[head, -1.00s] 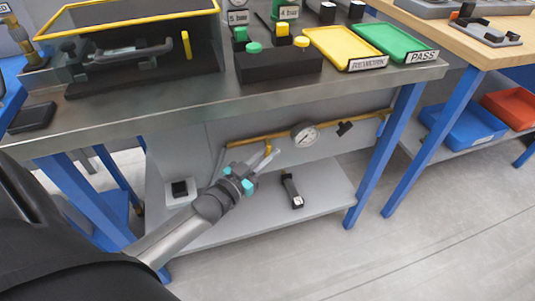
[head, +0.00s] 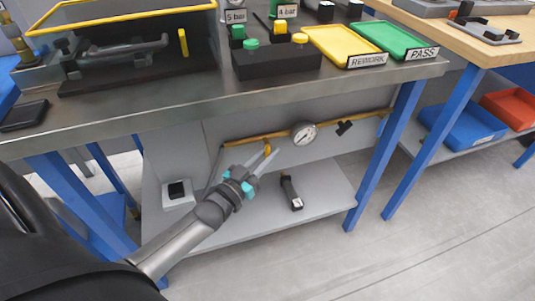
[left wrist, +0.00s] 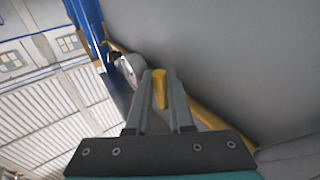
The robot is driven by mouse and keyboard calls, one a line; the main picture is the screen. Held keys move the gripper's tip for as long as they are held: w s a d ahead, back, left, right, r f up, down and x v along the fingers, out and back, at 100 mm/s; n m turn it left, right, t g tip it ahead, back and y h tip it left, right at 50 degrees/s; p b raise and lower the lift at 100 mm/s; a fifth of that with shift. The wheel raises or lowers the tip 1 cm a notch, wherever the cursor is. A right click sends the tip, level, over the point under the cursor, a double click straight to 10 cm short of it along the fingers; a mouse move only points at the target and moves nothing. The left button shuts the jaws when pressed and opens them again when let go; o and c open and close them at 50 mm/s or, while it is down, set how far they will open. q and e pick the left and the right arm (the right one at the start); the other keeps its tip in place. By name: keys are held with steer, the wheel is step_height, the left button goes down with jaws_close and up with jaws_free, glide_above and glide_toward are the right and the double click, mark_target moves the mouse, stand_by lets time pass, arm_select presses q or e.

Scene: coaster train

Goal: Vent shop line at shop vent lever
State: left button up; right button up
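A yellow lever (head: 267,149) hangs from the yellow pipe (head: 240,141) under the steel bench. I take it as the vent lever; I see no label on it. My left gripper (head: 272,154) reaches in from the lower left, with its fingertips at the lever. In the left wrist view, the fingers (left wrist: 159,85) are apart and the yellow lever (left wrist: 160,90) shows between them. I cannot tell whether either finger touches it. My right gripper is not in view.
A pressure gauge (head: 304,133) and a black valve (head: 344,128) sit farther right on the pipe. The bench edge (head: 200,112) is above my arm; a blue leg (head: 385,160) stands right.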

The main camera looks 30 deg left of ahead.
arm_select(q)
steer(key=shift+o, duration=0.5)
steer(key=shift+s, duration=0.2)
steer(key=s+a+f+p, duration=0.1)
steer(key=s+p, duration=0.3)
steer(key=s, duration=1)
steer(key=shift+s+a+f, duration=0.3)
steer(key=shift+s+a, duration=0.05)
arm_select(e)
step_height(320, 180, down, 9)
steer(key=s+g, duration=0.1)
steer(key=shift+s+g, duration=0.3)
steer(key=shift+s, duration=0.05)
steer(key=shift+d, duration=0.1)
